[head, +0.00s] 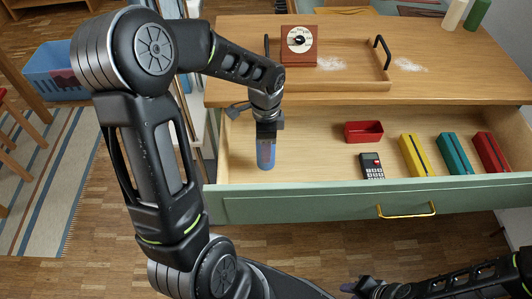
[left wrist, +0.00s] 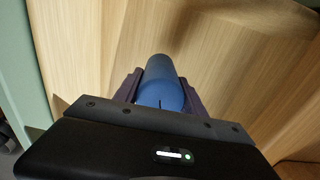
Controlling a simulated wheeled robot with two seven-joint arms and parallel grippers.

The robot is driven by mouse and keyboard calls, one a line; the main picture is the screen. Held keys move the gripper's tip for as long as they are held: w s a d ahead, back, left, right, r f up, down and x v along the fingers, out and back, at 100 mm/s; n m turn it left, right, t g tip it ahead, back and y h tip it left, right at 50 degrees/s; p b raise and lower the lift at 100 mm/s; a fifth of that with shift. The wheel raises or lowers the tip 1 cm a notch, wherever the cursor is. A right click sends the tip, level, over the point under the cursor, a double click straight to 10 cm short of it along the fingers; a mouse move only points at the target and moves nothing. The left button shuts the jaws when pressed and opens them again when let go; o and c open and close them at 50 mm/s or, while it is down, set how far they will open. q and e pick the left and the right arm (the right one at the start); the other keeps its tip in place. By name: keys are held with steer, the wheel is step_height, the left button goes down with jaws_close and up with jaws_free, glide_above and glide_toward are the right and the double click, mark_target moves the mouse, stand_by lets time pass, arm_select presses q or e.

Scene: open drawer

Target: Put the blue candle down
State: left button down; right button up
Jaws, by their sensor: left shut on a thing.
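The blue candle (head: 266,155) is upright in the left part of the open drawer (head: 312,195). My left gripper (head: 267,137) comes down from above and is shut on the candle's upper part. In the left wrist view the candle (left wrist: 165,83) sits between the two fingers of the gripper (left wrist: 160,92), with its dark wick showing. The candle's lower end looks close to the drawer floor; I cannot tell whether it touches. My right gripper (head: 362,287) is low at the bottom of the head view, outside the drawer, and its fingers are too unclear to read.
In the drawer are a red box (head: 364,131), a black calculator (head: 372,167), and yellow (head: 415,155), teal (head: 454,153) and red (head: 491,152) long cases. The drawer floor between candle and calculator is clear.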

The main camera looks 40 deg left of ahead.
arm_select(q)
steer(key=shift+f+b, duration=0.35)
steer(key=shift+f, duration=1.5)
steer(key=shift+f, duration=0.15)
steer(key=c, duration=0.7)
jaws_free()
steer(key=shift+o, duration=0.2)
steer(key=shift+r, duration=0.25)
step_height(320, 180, up, 12)
steer(key=shift+f+p, duration=0.1)
steer(key=shift+p, duration=1.05)
